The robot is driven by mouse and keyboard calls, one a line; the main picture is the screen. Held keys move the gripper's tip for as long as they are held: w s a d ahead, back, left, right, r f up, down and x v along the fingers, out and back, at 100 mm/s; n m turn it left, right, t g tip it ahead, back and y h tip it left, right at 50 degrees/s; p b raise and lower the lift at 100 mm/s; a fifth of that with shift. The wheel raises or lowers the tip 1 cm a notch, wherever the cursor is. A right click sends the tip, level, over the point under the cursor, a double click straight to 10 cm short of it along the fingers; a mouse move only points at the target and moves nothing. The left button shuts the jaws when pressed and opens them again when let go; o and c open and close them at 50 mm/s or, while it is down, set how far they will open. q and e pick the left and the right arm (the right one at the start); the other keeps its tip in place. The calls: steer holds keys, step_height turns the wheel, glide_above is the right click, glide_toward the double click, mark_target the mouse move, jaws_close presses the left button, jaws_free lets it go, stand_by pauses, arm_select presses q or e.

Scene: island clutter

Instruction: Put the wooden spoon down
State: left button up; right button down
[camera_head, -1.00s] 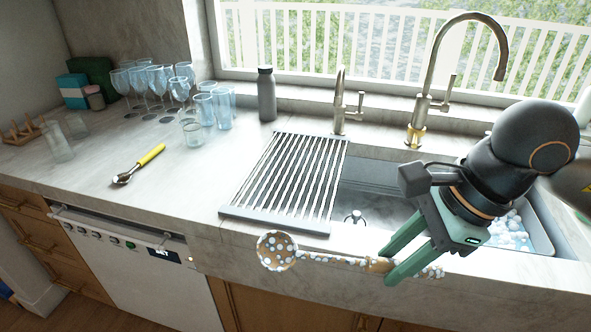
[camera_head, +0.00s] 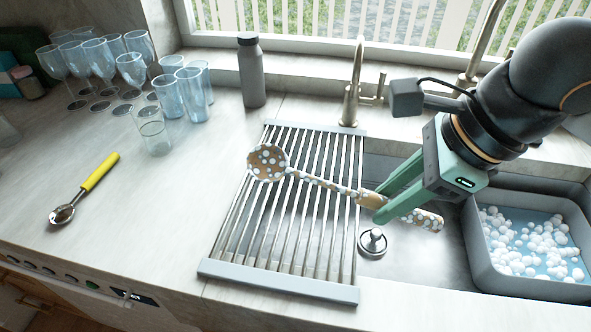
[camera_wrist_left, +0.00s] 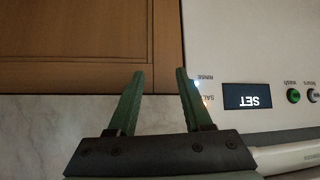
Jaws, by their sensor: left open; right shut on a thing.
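The wooden spoon (camera_head: 318,181) is tan with white foam spots, and its round bowl points left. My right gripper (camera_head: 381,206) is shut on its handle, near the right end. The spoon's bowl and shaft appear over the roll-up drying rack (camera_head: 283,278), and the handle end over the sink basin. I cannot tell whether the spoon touches the rack. My left gripper (camera_wrist_left: 158,88) shows only in the left wrist view. It is open and empty in front of the cabinet and dishwasher fronts.
A basin with foamy blue water (camera_head: 527,243) stands in the sink at right. A grey bottle (camera_head: 251,72) and a faucet (camera_head: 353,90) are behind the rack. Several glasses (camera_head: 183,92) stand at left. A yellow-handled scoop (camera_head: 86,187) lies on the counter, with free room around it.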

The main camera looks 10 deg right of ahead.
steer(key=w+a+f, duration=0.2)
steer(key=w+f, duration=0.1)
steer(key=w+a+f+p, duration=0.1)
steer(key=w+a+f, duration=0.2)
steer(key=w, duration=0.1)
steer(key=w+a+f+p, duration=0.1)
steer(key=w+a+f, duration=0.2)
steer(key=shift+w, duration=0.25)
steer(key=f, duration=0.1)
steer(key=f+p, duration=0.1)
steer(key=f, duration=0.1)
steer(key=shift+w+a+f, duration=0.1)
steer(key=shift+w+f, duration=0.2)
steer(key=shift+f, duration=0.2)
steer(key=shift+f+b, duration=0.35)
steer(key=shift+b, duration=0.1)
steer(key=c, duration=0.6)
jaws_free()
steer(key=shift+r, duration=0.1)
